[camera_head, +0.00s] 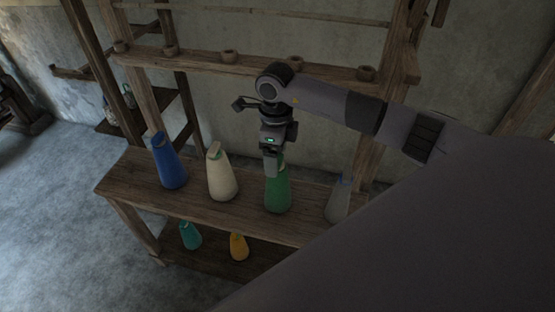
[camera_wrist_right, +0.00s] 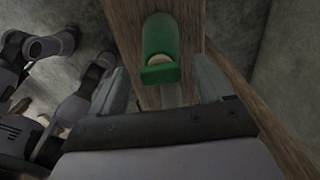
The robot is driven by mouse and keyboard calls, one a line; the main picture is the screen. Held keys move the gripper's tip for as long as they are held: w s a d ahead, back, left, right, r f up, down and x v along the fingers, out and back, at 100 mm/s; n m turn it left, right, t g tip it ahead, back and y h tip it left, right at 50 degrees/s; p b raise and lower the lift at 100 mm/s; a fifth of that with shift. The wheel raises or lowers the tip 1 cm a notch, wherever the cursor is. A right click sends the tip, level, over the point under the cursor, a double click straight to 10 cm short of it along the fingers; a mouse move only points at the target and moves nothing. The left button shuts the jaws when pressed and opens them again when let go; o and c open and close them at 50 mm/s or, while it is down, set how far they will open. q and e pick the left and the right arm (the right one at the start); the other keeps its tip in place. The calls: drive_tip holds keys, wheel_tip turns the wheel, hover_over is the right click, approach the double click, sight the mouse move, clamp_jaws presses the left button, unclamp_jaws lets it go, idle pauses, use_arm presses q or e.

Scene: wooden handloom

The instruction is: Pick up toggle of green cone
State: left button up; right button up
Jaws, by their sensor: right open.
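The green cone (camera_head: 278,192) stands upright on the upper shelf of the wooden loom. My right gripper (camera_head: 271,165) comes down from above at the cone's top and partly hides it. In the right wrist view, the green cone (camera_wrist_right: 158,35) is ahead, with its flat green toggle (camera_wrist_right: 160,74) toward the camera and a pale tip beside it. The toggle lies between the two spread fingers of my right gripper (camera_wrist_right: 160,82), with a gap to each finger. The gripper is open and holds nothing. My left gripper is in neither view.
A blue cone (camera_head: 168,165) and a cream cone (camera_head: 221,176) stand left of the green one, and a grey cone (camera_head: 339,202) to its right. Teal (camera_head: 190,236) and yellow (camera_head: 238,247) cones are on the lower shelf. A rail (camera_head: 190,57) with small cups runs behind.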

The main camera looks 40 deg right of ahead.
drive_tip(key=shift+f, duration=0.3)
drive_tip(key=c, duration=1.1)
drive_tip(key=shift+r, duration=0.1)
wheel_tip(320, 180, up, 20)
drive_tip(key=shift+f, duration=0.1)
